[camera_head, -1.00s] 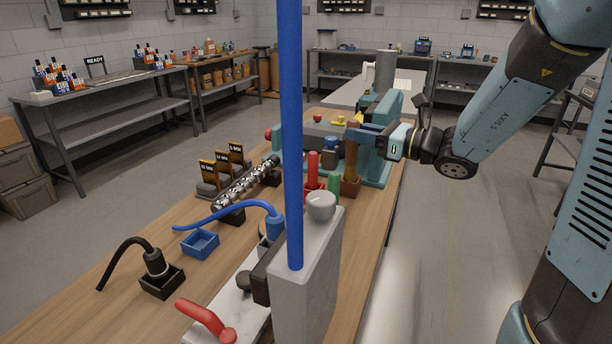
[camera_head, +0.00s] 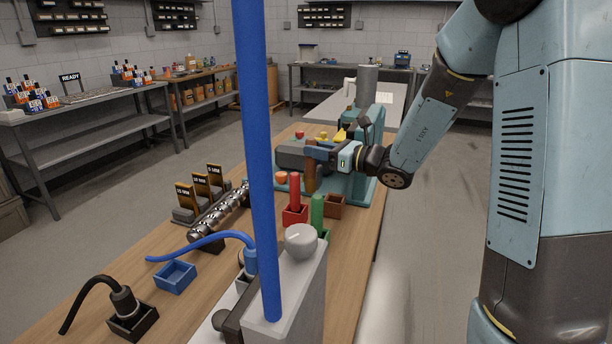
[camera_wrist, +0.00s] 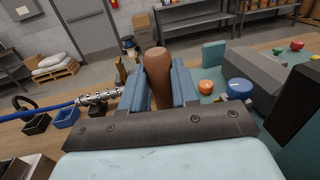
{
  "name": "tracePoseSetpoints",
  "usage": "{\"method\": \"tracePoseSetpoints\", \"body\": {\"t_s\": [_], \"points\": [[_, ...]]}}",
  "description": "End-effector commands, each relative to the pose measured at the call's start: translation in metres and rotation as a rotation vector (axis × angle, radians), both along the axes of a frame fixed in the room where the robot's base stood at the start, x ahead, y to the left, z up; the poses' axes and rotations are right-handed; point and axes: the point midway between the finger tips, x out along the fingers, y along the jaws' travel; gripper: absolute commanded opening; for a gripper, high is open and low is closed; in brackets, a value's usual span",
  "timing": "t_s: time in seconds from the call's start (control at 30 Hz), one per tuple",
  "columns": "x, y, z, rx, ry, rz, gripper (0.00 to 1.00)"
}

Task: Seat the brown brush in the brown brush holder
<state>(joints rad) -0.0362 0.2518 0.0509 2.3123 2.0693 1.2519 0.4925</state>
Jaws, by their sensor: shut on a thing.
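My gripper (camera_head: 318,153) is shut on the brown brush (camera_head: 310,174), a round upright cylinder. In the wrist view, the brush (camera_wrist: 158,80) shows between the two blue fingers of my gripper (camera_wrist: 158,88). It stands clear of the brown box (camera_head: 335,206), which lies to its right and nearer the camera. This box looks empty and may be where the brush stood.
A red cylinder (camera_head: 295,188) and a green cylinder (camera_head: 317,210) stand in boxes near the brush. A teal machine frame (camera_head: 362,187) with a dark grey drum (camera_head: 290,154) is behind. A blue post (camera_head: 258,150) blocks part of the view. The blue box (camera_head: 175,277) is empty.

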Motion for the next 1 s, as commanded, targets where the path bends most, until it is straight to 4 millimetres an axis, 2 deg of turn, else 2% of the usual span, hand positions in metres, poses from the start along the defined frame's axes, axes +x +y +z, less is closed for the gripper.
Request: {"method": "tracePoseSetpoints", "body": {"t_s": [0.2,0.4,0.67,0.9,1.0], "points": [[0.018,0.018,-0.031,0.001,0.004,0.005,0.0],[0.031,0.028,-0.049,0.0,0.001,0.005,0.0],[0.037,0.033,-0.059,0.001,0.002,0.005,0.0],[0.038,0.034,-0.087,0.001,0.003,0.005,0.0],[0.038,0.033,-0.09,0.0,0.0,0.004,0.0]]}}
